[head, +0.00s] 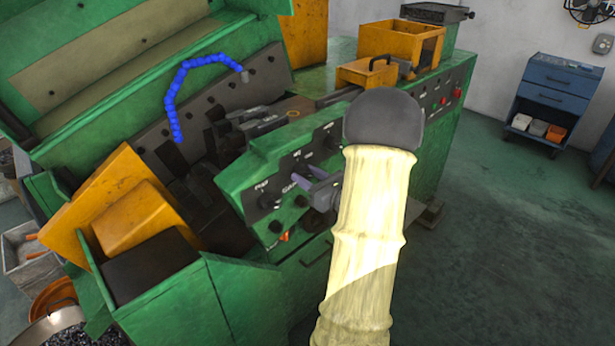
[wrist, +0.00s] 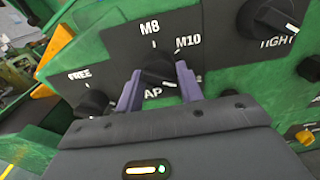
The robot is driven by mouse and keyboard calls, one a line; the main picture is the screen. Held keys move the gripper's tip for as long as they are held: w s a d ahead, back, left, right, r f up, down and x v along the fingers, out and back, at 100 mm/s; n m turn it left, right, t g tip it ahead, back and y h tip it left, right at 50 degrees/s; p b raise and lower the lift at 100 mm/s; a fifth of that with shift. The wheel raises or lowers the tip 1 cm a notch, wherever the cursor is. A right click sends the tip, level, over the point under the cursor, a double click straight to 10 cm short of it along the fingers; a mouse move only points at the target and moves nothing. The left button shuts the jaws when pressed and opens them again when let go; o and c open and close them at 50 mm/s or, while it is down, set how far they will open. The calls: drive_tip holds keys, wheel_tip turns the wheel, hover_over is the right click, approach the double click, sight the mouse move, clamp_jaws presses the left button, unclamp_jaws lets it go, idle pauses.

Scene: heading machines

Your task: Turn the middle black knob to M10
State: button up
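The middle black knob (wrist: 158,71) sits on a dark plate with the labels M8 above it, M10 at its upper right and a partly hidden label ending in "AP" below. Which mark it points at is unclear. My gripper (wrist: 159,80) is at this knob, one purple finger on its left side and one on its right. I cannot tell whether the fingers press on it or stand slightly apart. In the head view my gripper (head: 307,177) is in front of the green control panel (head: 262,160), and my arm and the fingers hide much of the knob.
A black knob by FREE (wrist: 92,103) is on the left, and a larger knob by TIGHT (wrist: 272,16) is at the upper right. An orange-yellow chute (head: 110,205) stands left of the panel. Open floor (head: 490,240) lies to the right, with a blue cabinet (head: 555,95) behind.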

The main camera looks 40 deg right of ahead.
drive_tip(key=shift+f+n+b, duration=0.2)
drive_tip(key=shift+n+b, duration=0.2)
drive_tip(key=shift+b, duration=0.5)
drive_tip(key=n+b, duration=1.1)
drive_tip(key=b, duration=1.1)
drive_tip(key=shift+d+b, duration=0.1)
drive_tip(key=shift+b, duration=0.2)
drive_tip(key=shift+r, duration=0.1)
drive_tip(key=o, duration=1)
drive_tip(key=shift+r, duration=0.1)
drive_tip(key=shift+s, duration=0.1)
